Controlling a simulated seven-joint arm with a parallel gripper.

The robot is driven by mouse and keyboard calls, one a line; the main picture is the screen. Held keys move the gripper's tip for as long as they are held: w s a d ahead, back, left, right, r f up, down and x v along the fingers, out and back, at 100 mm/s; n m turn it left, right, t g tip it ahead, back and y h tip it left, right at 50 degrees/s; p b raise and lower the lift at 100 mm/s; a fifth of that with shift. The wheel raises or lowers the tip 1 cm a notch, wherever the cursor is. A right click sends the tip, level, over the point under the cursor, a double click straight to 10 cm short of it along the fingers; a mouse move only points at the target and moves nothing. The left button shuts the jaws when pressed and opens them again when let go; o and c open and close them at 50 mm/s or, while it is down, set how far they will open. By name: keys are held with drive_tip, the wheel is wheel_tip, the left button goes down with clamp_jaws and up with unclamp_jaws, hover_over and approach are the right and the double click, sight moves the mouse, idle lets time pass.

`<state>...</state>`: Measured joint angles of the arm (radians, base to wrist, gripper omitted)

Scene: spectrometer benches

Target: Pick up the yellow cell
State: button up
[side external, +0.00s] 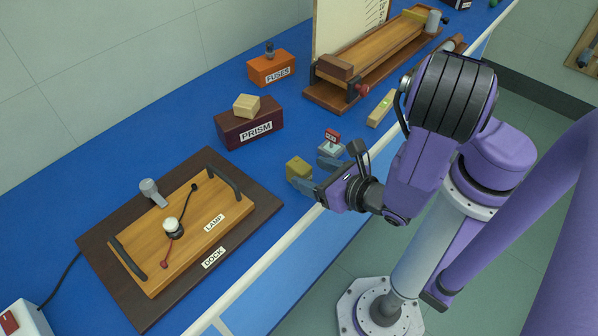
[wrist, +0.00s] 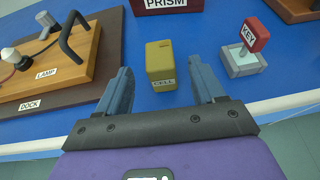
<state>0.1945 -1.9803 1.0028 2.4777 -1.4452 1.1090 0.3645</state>
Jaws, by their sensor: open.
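My gripper (wrist: 161,82) is open, with one blue-grey finger to each side of the cell and nothing held. In the side view the yellow cell (side external: 298,168) is at the bench's near part, and my gripper (side external: 318,176) is low beside it. Whether a finger touches the cell cannot be told.
A grey block with a red KEY tag (wrist: 257,36) stands right of the cell. The LAMP board (wrist: 62,72) on the dark DOCK (wrist: 75,100) lies to the left. The PRISM box (side external: 249,124) is behind. The bench's white front edge (side external: 300,231) is close.

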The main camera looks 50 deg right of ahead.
sight(293, 166)
drive_tip(key=shift+x, duration=3.6)
drive_tip(key=c, duration=1.1)
